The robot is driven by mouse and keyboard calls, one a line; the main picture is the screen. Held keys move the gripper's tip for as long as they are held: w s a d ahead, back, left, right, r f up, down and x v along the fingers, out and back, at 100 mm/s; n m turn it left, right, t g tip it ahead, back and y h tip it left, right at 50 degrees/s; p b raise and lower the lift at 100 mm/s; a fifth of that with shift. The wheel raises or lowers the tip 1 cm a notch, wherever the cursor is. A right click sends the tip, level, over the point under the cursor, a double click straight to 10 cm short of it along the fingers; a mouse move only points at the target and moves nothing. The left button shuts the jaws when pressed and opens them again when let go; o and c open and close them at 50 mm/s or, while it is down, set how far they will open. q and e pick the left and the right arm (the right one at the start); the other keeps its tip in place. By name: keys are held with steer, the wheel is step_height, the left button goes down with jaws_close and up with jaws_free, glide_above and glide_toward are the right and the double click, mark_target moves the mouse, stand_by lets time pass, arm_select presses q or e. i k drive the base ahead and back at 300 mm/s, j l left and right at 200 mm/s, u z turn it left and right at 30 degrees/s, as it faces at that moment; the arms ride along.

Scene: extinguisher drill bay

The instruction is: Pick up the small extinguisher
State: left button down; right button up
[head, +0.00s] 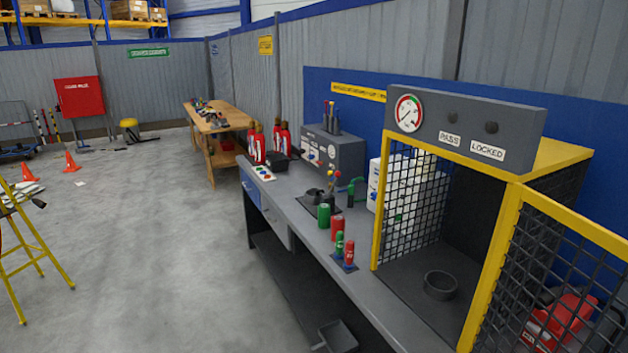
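Several red extinguishers stand upright at the far end of the grey workbench (292,210). A front one (259,146) and a rear one (285,139) show clearly, with dark tops and white labels. Nearer on the bench stand a green cylinder (324,216) and a red cylinder (337,229). In front of them a small green bottle-like piece (339,245) and a small red one (349,253) stand on a blue base. I cannot tell which of these red items is the small extinguisher. Neither of my grippers shows in the head view.
A yellow-framed mesh cage (383,205) with a gauge (409,114) stands at the right; its mesh door is swung open. A dark ring (440,285) lies inside. A yellow stand (42,250) is at the left. The floor between is clear.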

mark_target(285, 139)
steer(key=i+j, duration=0.35)
steer(key=i+j+z, duration=0.1)
steer(key=i+j, duration=0.55)
steer(key=j, duration=0.2)
steer(key=i+j+z, duration=0.1)
steer(key=i+j, duration=0.55)
steer(key=j, duration=0.2)
steer(key=i+j+z, duration=0.1)
steer(key=i+j, duration=0.2)
steer(key=j, duration=0.15)
steer(key=i+j, duration=0.3)
steer(key=j, duration=0.15)
steer(key=i+j+z, duration=0.1)
steer(key=i+j, duration=0.2)
steer(key=j, duration=0.15)
steer(key=i+j+z, duration=0.25)
steer(key=j, duration=0.15)
steer(key=z, duration=2.4)
steer(key=u, duration=2.6)
steer(key=z, duration=0.55)
